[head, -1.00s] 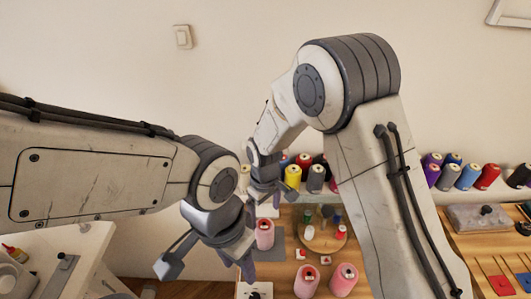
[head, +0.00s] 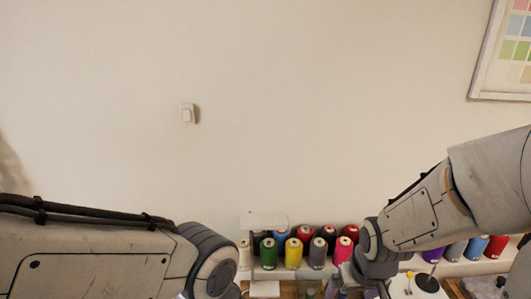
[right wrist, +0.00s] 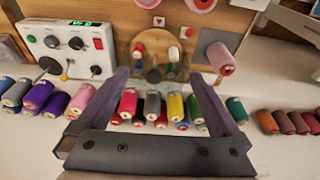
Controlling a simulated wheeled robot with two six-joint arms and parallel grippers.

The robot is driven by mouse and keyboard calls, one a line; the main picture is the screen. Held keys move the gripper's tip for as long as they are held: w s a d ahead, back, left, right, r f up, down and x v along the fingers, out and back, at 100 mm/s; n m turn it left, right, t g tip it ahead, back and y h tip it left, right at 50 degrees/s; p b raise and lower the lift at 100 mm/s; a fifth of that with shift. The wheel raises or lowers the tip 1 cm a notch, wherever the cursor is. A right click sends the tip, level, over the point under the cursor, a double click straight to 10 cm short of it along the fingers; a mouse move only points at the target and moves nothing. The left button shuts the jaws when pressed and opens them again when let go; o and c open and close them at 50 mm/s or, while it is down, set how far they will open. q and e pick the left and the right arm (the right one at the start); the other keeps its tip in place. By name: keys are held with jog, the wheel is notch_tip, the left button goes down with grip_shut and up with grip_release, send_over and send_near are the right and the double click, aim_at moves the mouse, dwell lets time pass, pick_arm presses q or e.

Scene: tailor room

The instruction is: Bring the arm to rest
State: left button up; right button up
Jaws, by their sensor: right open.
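My right gripper (right wrist: 160,73) shows in the right wrist view with its two fingers spread wide apart. Nothing is between them within grasp; the spools seen through the gap lie beyond. In the head view my right arm (head: 425,215) comes in from the right edge, and its wrist (head: 370,255) points down in front of the thread spools, the fingers partly cut off by the bottom edge. My left arm (head: 90,250) lies low at the left; its gripper is below the frame.
A row of coloured thread spools (head: 292,250) stands on a shelf against the wall.

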jog(key=s+a+r+n+g, duration=0.1)
jog(key=s+a+r+n, duration=0.2)
jog(key=s+a, duration=0.3)
jog(key=s+a+r+n+g+y, duration=0.1)
jog(key=s+a+r+n, duration=0.2)
jog(key=s+a, duration=0.4)
jog(key=shift+s+n+g, duration=0.3)
jog(key=shift+s+n, duration=0.3)
jog(key=shift+a, duration=0.1)
jog(key=shift+c, duration=0.3)
